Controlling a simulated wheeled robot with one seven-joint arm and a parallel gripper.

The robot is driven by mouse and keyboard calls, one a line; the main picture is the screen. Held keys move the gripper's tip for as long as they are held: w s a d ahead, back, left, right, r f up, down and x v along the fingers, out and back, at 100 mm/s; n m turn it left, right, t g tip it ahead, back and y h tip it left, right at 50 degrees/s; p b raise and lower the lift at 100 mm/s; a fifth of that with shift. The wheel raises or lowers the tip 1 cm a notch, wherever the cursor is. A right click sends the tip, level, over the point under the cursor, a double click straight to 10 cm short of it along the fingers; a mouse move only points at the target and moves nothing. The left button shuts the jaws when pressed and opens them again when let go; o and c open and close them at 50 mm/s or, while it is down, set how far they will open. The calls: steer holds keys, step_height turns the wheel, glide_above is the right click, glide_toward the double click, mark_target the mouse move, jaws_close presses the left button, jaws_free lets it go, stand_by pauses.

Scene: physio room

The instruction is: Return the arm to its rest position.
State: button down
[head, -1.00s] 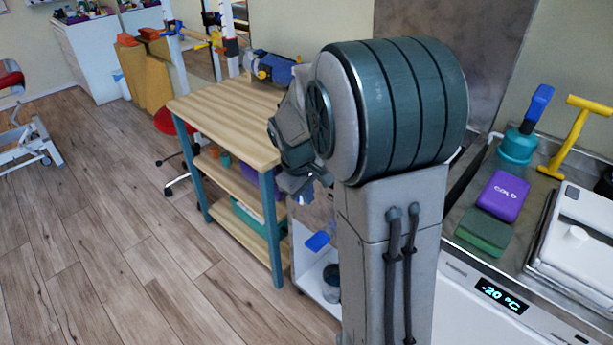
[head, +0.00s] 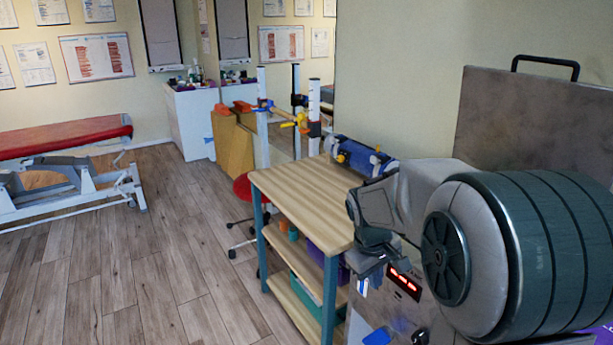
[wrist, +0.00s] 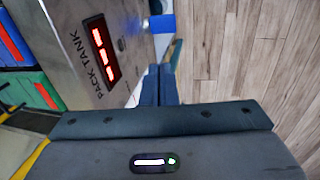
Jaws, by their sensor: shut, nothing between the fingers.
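My gripper (head: 366,279) hangs from my folded arm in the head view, beside the right end of the wooden-topped shelf table. It is partly hidden by my own arm links. In the wrist view its two blue fingers (wrist: 159,86) are together with nothing between them. A steel pack tank (wrist: 72,32) with a red lit display (wrist: 102,52) is left of the fingers there. The display also shows in the head view (head: 404,282), just right of my gripper.
A red treatment couch (head: 65,136) is at the left. The wooden floor (head: 130,265) between is clear.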

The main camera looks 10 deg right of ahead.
steer(key=s+a+r+m+y+p, duration=0.1)
steer(key=s+a+r+m+p, duration=0.1)
steer(key=s+r+p, duration=0.3)
steer(key=s+a+r+m+t+y+p, duration=0.1)
steer(key=s+a+r+m+p, duration=0.2)
steer(key=s, duration=1)
steer(key=shift+a+r+t+p, duration=0.25)
steer(key=shift+r+p, duration=0.75)
steer(key=shift+r, duration=1.75)
steer(key=shift+d, duration=0.1)
